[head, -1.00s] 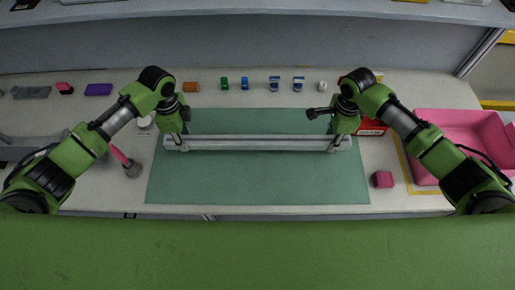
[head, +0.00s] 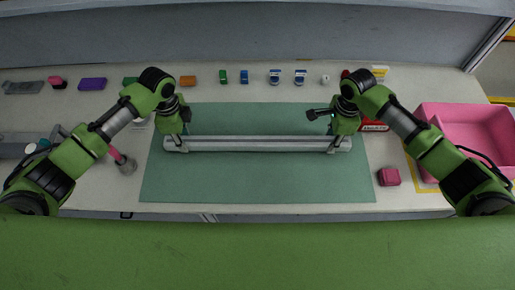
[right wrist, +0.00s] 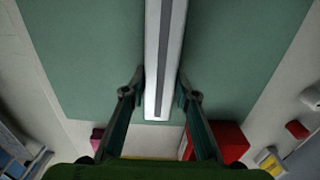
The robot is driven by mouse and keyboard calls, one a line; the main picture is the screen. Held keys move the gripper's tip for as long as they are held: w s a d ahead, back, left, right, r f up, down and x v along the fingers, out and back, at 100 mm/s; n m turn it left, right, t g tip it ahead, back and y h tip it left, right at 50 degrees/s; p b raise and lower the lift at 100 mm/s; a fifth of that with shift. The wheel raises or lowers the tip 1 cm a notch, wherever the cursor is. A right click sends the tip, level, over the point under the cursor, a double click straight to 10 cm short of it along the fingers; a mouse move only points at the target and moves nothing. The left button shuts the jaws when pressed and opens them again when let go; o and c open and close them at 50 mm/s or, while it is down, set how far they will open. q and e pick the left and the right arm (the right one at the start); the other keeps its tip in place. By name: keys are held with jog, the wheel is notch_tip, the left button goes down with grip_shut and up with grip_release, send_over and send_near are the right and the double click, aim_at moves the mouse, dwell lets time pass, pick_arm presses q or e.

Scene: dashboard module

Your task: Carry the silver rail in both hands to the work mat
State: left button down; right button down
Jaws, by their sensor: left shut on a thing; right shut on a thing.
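The silver rail (head: 258,144) is a long bar lying left to right over the green work mat (head: 258,180) in the head view. My left gripper (head: 178,146) is shut on the rail near its left end. My right gripper (head: 337,146) is shut on it near its right end. In the right wrist view the rail (right wrist: 165,60) runs away between the two fingers of my right gripper (right wrist: 161,98), with the mat (right wrist: 90,60) below. I cannot tell whether the rail touches the mat or hangs just above it.
A pink bin (head: 465,128) stands on the right, with a pink block (head: 388,177) near the mat's right edge. A red box (head: 374,126) is partly behind my right arm. Several small parts line the back, including an orange block (head: 188,80). A pink-handled tool (head: 123,161) lies left of the mat.

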pick_arm(q)
jog(key=shift+f, duration=0.4)
pick_arm(e)
jog(key=shift+f, duration=0.4)
pick_arm(q)
jog(key=c, duration=1.6)
grip_release()
jog(key=shift+s+r, duration=0.1)
jog(key=shift+r, duration=0.05)
pick_arm(e)
jog(key=c, duration=1.6)
grip_release()
jog(key=shift+s+r, duration=0.1)
jog(key=shift+r, duration=0.1)
pick_arm(q)
notch_tip(320, 180, up, 12)
pick_arm(e)
notch_tip(320, 180, up, 12)
jog(key=shift+f, duration=0.1)
